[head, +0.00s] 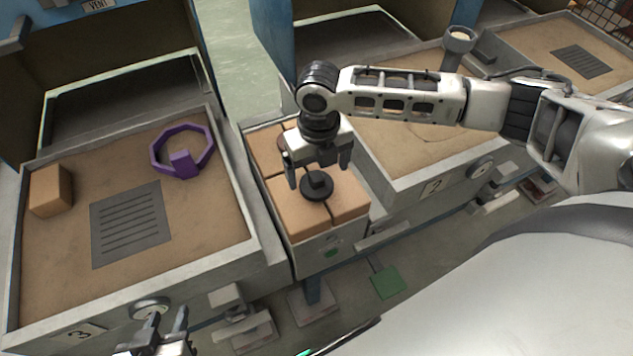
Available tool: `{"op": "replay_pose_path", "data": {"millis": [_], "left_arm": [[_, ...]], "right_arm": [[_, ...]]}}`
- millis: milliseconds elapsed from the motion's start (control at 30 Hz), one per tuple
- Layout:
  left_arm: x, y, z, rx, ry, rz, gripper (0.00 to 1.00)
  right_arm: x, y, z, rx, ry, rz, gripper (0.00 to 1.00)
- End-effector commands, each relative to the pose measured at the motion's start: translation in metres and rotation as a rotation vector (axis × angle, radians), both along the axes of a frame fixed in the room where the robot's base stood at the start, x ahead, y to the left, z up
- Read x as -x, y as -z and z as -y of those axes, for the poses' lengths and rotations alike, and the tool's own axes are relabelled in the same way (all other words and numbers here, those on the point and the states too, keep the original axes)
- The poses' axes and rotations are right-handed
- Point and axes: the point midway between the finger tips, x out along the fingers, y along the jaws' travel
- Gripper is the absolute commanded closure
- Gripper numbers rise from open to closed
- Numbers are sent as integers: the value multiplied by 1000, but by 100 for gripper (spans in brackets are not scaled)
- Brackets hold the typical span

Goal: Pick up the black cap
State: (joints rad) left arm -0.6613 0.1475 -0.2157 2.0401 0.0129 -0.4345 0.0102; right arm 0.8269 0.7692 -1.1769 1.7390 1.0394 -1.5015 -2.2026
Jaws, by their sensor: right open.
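The black cap (317,187) is a round dark disc with a raised square knob. It lies on the tan blocks in the narrow bin between the two sand trays. My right gripper (318,176) points down over the cap, with its fingers apart on either side of the knob. I cannot tell whether the fingers touch it. My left gripper (166,324) is at the bottom left, near the front of tray 3, with its two fingers apart and nothing between them.
Sand tray 3 (252,222) holds a purple ring (158,150), a tan block (50,190) and a grey slotted grate (130,224). Sand tray 2 (400,184) stands right of the bin. A green pedal (386,281) is on the floor below. A grey funnel-like cup (459,40) stands at the back right.

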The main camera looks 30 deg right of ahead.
Motion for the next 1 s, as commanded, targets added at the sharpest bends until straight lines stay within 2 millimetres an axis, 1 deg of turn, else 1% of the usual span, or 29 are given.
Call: {"op": "replay_pose_path", "data": {"millis": [33,100,233,333,533,567,600,667,700,1000], "left_arm": [[0,-1,0,0,0,0,64],[0,-2,0,-1,1,1,64],[0,-1,0,0,1,2,64],[0,-1,0,0,1,2,64],[0,-1,0,-1,0,2,64],[0,-1,0,-1,0,2,64],[0,-1,0,-1,0,2,64],[0,0,0,-1,0,2,64],[0,0,0,-1,0,1,64],[0,0,-1,-1,0,0,64]], "right_arm": [[1,9,-1,1,0,-4,10],[1,20,-2,1,1,-5,10],[0,36,-2,1,1,-2,10],[0,41,-1,1,0,-1,10],[0,41,-1,1,0,0,10],[0,41,-1,1,0,0,19],[0,41,-1,1,0,0,30],[0,41,-1,1,0,0,46],[0,41,-1,1,0,0,58],[0,40,-1,1,0,0,58]]}}
